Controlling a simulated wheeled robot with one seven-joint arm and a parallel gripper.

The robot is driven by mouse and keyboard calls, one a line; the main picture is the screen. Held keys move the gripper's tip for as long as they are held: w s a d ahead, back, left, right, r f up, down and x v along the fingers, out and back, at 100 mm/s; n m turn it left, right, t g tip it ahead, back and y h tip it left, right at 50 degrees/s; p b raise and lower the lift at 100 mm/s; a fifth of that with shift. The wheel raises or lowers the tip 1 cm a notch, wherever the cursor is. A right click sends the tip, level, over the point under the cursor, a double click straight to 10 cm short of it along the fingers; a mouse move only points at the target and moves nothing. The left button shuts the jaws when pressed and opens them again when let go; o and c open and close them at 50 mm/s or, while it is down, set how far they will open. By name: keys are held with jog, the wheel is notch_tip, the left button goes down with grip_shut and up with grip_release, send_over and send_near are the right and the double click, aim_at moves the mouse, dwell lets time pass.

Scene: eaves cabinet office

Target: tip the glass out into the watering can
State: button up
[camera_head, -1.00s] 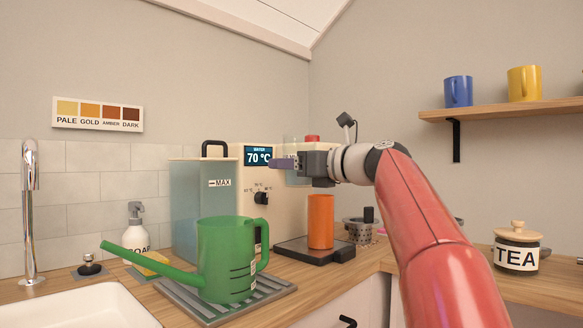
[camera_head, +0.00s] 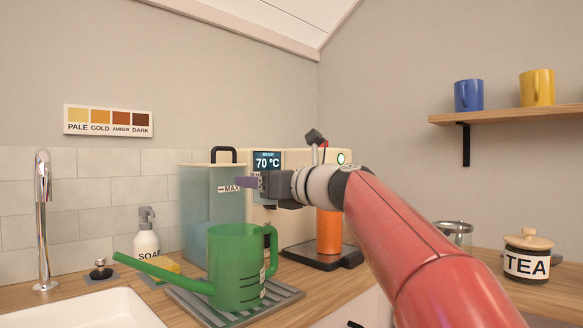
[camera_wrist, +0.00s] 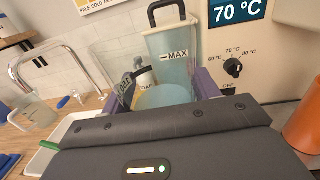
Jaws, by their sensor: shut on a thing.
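My gripper (camera_head: 246,183) is raised above the counter, in front of the water tank and above the watering can, level with my wrist. In the wrist view its purple fingers (camera_wrist: 166,88) are shut on the clear glass (camera_wrist: 164,98), which shows pale blue between them. In the head view the glass is hard to make out against the tank. The green watering can (camera_head: 237,268) stands upright on a slatted drip tray (camera_head: 290,293), its spout pointing left and its handle right. My gripper is apart from it.
The water tank (camera_head: 205,215) stands behind, beside the machine showing 70 °C (camera_head: 267,160). An orange cylinder (camera_head: 328,232) stands on a dark base to the right. A soap bottle (camera_head: 147,238), tap (camera_head: 43,215) and sink (camera_head: 85,308) are left; a tea jar (camera_head: 527,258) is right.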

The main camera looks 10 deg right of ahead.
jog(key=a, duration=0.1)
jog(key=s+a+f, duration=0.1)
jog(key=a, duration=0.1)
jog(key=shift+s+a+f, duration=0.35)
jog(key=shift+a+f, duration=0.05)
